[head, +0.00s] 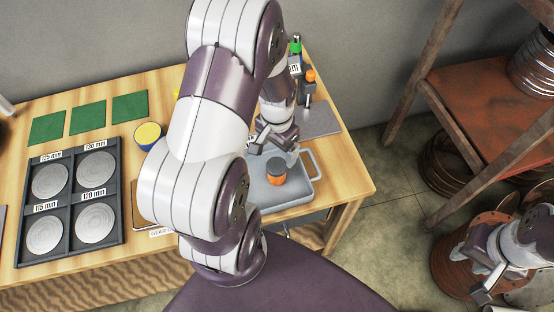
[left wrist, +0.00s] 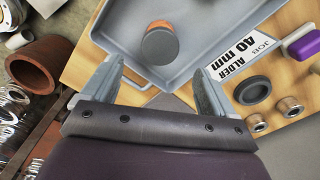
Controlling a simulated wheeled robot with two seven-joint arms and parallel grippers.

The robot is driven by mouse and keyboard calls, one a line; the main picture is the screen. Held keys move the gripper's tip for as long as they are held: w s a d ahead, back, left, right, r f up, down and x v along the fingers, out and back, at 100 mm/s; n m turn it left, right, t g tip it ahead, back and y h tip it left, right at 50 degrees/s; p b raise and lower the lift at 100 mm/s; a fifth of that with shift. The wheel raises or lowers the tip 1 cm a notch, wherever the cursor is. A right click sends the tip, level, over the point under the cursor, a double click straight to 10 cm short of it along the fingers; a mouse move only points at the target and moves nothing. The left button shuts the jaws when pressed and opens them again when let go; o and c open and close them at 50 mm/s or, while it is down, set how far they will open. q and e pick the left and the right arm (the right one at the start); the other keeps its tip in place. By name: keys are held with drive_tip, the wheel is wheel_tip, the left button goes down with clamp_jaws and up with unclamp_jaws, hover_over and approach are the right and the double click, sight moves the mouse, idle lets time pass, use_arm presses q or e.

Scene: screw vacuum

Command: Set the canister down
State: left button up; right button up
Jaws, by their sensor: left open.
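An orange canister with a dark grey lid (head: 277,172) stands upright in the grey tray (head: 304,186) on the wooden table. It also shows in the left wrist view (left wrist: 160,46), seen from above with its orange side turned to the top. My left gripper (head: 270,143) is open and empty, just behind the canister in the head view. In the left wrist view, its two fingers (left wrist: 158,70) are spread wide and the canister lies beyond their tips, apart from them. My right gripper (head: 488,290) is at the lower right, away from the table; its fingers are unclear.
A dark rack with several metal discs (head: 70,205), green mats (head: 88,117) and a yellow-topped blue can (head: 148,135) occupy the table's left. A rusty shelf (head: 490,100) stands at the right.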

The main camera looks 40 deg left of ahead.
use_arm(q)
drive_tip(key=s+d+r+t, duration=0.1)
drive_tip(key=s+d+r, duration=0.2)
drive_tip(key=d+r, duration=0.6)
drive_tip(key=shift+s+d+r+n, duration=0.15)
drive_tip(key=shift+d+n, duration=0.25)
drive_tip(key=shift+d, duration=0.05)
drive_tip(key=shift+s, duration=0.1)
idle(0.4)
